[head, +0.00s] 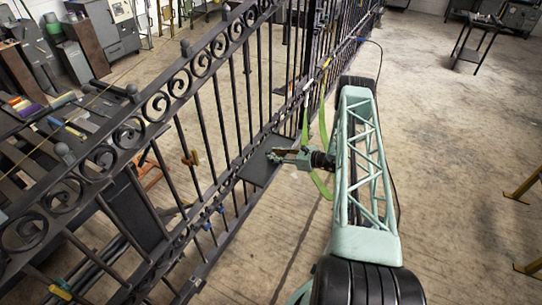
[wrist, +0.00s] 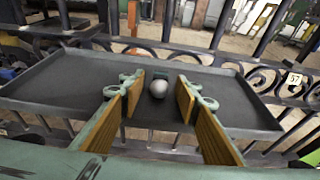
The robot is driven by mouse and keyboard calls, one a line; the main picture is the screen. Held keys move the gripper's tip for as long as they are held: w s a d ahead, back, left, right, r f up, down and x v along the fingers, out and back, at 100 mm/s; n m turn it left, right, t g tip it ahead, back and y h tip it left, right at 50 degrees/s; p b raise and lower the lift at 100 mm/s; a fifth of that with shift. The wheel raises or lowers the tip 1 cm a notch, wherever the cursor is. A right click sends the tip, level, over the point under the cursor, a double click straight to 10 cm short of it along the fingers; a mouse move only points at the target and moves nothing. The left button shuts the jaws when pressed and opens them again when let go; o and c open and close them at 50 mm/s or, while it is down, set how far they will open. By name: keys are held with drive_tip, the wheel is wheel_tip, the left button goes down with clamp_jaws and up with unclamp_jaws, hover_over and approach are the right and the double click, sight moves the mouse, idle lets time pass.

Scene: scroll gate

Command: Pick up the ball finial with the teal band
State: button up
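The ball finial (wrist: 158,88) is a smooth grey ball with a small teal patch at its far upper side. It lies in a dark shallow tray (wrist: 70,85) fixed at the gate. In the wrist view my gripper (wrist: 159,95) is open, its two wood-padded fingers on either side of the ball with a gap at each side. In the head view my gripper (head: 283,156) is over the tray (head: 258,175); I cannot make out the ball there.
The black scroll gate (head: 125,130) stands along the left, with ball finials (head: 65,152) on its top rail. A number tag (wrist: 293,80) hangs on its scrollwork in the wrist view. A workbench with tools (head: 30,130) is behind the gate. The floor at right is mostly clear.

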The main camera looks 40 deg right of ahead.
drive_tip(key=shift+c, duration=0.4)
drive_tip(key=c, duration=0.8)
drive_tip(key=shift+r, duration=0.15)
drive_tip(key=shift+c, duration=0.2)
drive_tip(key=shift+r, duration=0.75)
wheel_tip(320, 180, up, 2)
drive_tip(key=shift+p, duration=0.45)
drive_tip(key=s+a+r+p, duration=0.1)
drive_tip(key=s+a+p, duration=0.1)
drive_tip(key=s+a, duration=0.8)
drive_tip(key=s, duration=0.2)
drive_tip(key=shift+s, duration=0.3)
drive_tip(key=shift+d+r, duration=0.1)
drive_tip(key=shift+r, duration=0.05)
